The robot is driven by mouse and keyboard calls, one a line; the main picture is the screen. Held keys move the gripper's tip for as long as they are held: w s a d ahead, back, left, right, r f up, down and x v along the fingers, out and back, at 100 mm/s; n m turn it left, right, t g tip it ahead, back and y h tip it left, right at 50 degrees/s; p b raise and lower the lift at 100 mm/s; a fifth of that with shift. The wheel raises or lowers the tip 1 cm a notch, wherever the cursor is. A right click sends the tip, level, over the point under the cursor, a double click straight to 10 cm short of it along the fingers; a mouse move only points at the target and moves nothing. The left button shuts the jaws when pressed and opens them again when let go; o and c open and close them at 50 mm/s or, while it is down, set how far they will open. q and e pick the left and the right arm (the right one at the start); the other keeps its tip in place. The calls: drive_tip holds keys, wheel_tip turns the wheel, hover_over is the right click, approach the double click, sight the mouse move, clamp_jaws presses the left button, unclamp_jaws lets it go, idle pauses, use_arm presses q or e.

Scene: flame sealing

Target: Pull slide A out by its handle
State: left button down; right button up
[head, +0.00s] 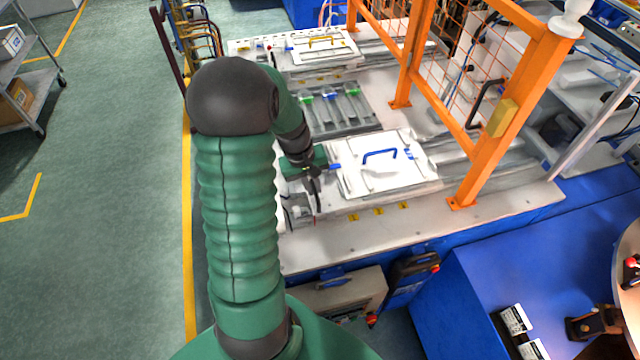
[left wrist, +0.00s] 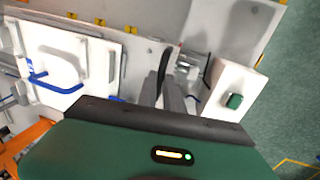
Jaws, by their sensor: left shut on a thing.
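A white slide plate (head: 362,183) with a blue handle (head: 380,154) lies on the near part of the machine. It also shows at the left in the left wrist view (left wrist: 98,62), with its blue handle (left wrist: 52,82). No label tells me which slide is A. My left gripper (head: 315,190) is just left of the plate, pointing down. In the left wrist view my left gripper (left wrist: 166,92) is shut on a thin dark handle (left wrist: 164,62) beside a metal bracket (left wrist: 188,68). The grip itself is partly hidden. My right gripper is not in view.
A second white plate with a yellow handle (head: 322,41) lies at the back. Between them is a grey rack (head: 335,112) with green and blue parts. An orange guard frame (head: 500,120) stands at the right. A white box with a green button (left wrist: 234,101) is near my fingers.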

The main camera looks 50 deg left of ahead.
use_arm(q)
drive_tip(key=shift+a, duration=0.15)
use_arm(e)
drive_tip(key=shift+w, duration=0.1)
use_arm(q)
drive_tip(key=c, duration=1.6)
unclamp_jaws()
drive_tip(key=shift+s+a, duration=0.1)
drive_tip(key=shift+o, duration=0.6)
drive_tip(key=shift+a+f, duration=0.1)
drive_tip(key=shift+a, duration=0.05)
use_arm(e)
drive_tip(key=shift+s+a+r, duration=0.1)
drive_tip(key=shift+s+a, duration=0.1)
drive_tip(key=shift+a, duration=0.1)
